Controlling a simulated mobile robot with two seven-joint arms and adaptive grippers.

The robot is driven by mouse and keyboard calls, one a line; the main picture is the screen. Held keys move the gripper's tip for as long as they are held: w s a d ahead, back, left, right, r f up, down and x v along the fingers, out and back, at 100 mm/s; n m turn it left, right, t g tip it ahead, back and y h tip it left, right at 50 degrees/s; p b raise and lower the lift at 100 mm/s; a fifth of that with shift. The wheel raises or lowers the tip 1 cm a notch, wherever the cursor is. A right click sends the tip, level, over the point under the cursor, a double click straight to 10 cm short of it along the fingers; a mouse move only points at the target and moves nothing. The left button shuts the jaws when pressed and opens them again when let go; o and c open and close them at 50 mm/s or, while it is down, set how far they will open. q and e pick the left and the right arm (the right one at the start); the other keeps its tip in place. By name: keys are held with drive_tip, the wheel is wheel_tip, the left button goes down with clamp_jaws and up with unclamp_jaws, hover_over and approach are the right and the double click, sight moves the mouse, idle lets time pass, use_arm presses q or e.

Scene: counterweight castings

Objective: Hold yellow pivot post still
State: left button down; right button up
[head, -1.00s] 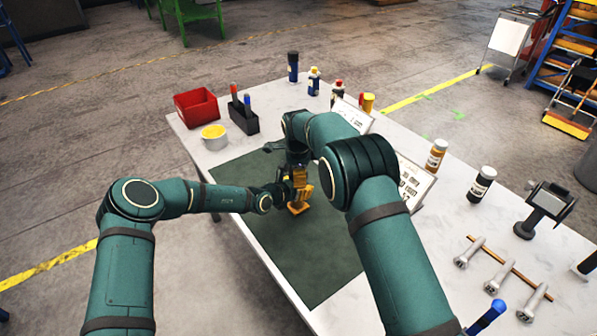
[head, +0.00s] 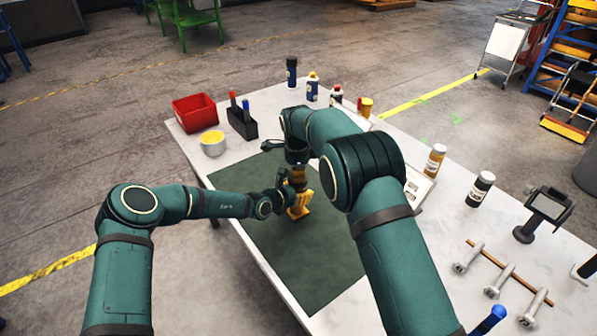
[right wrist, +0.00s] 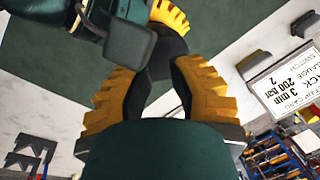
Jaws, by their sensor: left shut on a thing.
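The yellow pivot post (head: 300,207) is low over the dark green mat (head: 305,265) in the head view, partly hidden by my grippers. My left gripper (head: 291,196) is shut on it from the left. My right gripper (head: 299,176) points down just above the post, mostly behind its own arm. In the right wrist view, my right gripper's yellow ribbed fingers (right wrist: 160,88) stand apart with a gap between the dark pads. Whether they touch the post is unclear. A yellow ribbed part shows beyond them, next to a dark part of my left gripper (right wrist: 125,35).
Several bottles line the back and right. A white sign (right wrist: 290,80), a stand (head: 545,210) and several metal bolts (head: 500,280) are at right. The front mat is clear.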

use_arm(q)
drive_tip(key=shift+r, duration=0.1)
use_arm(e)
drive_tip(key=shift+f, duration=0.35)
drive_tip(key=shift+w+f, duration=0.15)
drive_tip(key=shift+f, duration=0.15)
drive_tip(key=shift+f, duration=0.1)
drive_tip(key=shift+s+r, duration=0.2)
drive_tip(key=shift+r, duration=0.85)
drive_tip(key=shift+s+r, duration=0.2)
drive_tip(key=shift+r, duration=0.8)
use_arm(q)
drive_tip(key=shift+c, duration=1.8)
unclamp_jaws()
drive_tip(key=v, duration=1.2)
